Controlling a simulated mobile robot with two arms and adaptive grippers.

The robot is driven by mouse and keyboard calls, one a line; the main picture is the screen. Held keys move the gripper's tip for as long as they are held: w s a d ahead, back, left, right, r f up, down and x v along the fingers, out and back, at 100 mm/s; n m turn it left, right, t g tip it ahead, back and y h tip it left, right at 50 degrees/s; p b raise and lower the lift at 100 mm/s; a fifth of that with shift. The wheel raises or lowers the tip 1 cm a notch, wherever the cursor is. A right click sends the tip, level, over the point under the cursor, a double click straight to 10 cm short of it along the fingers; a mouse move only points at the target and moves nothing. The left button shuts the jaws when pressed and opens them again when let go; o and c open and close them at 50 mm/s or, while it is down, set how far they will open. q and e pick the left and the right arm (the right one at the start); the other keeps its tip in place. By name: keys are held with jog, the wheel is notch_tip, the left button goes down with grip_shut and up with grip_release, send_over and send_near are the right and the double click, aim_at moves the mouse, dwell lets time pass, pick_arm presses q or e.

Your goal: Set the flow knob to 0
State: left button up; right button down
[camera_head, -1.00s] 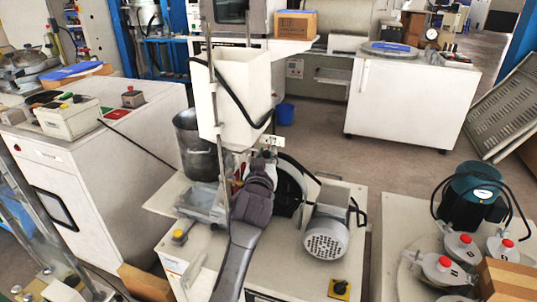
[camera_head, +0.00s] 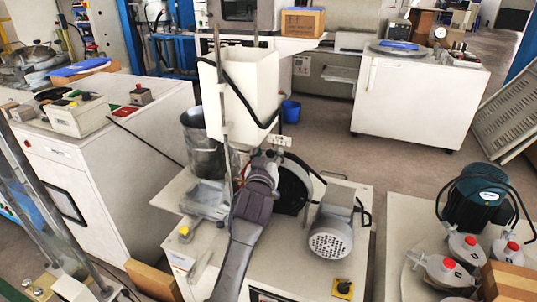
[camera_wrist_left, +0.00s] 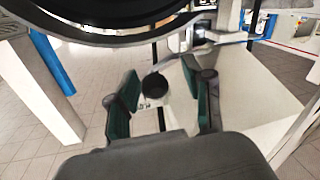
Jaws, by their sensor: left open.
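My left gripper (camera_head: 272,158) reaches up from the bottom of the head view to the area below the white hopper (camera_head: 240,92) on the testing machine. In the left wrist view its two green-padded fingers (camera_wrist_left: 158,76) are apart with nothing held. A round black knob (camera_wrist_left: 156,87) shows in the gap between the fingers, in front of a pale panel. I cannot tell whether the fingers touch it, and no scale value is readable. In the head view, my gripper and wrist hide this knob. My right gripper is not in view.
A black wheel (camera_head: 293,183) and a grey motor (camera_head: 331,238) stand just right of my arm. A metal bucket (camera_head: 201,150) stands behind to the left. A yellow-plated switch (camera_head: 343,287) is at the machine's front. Red-capped containers (camera_head: 466,248) are at the right.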

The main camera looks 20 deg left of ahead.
pick_arm(q)
jog(key=s+d, duration=0.1)
jog(key=s, duration=0.6)
jog(key=shift+s, duration=0.2)
jog(key=shift+d, duration=0.1)
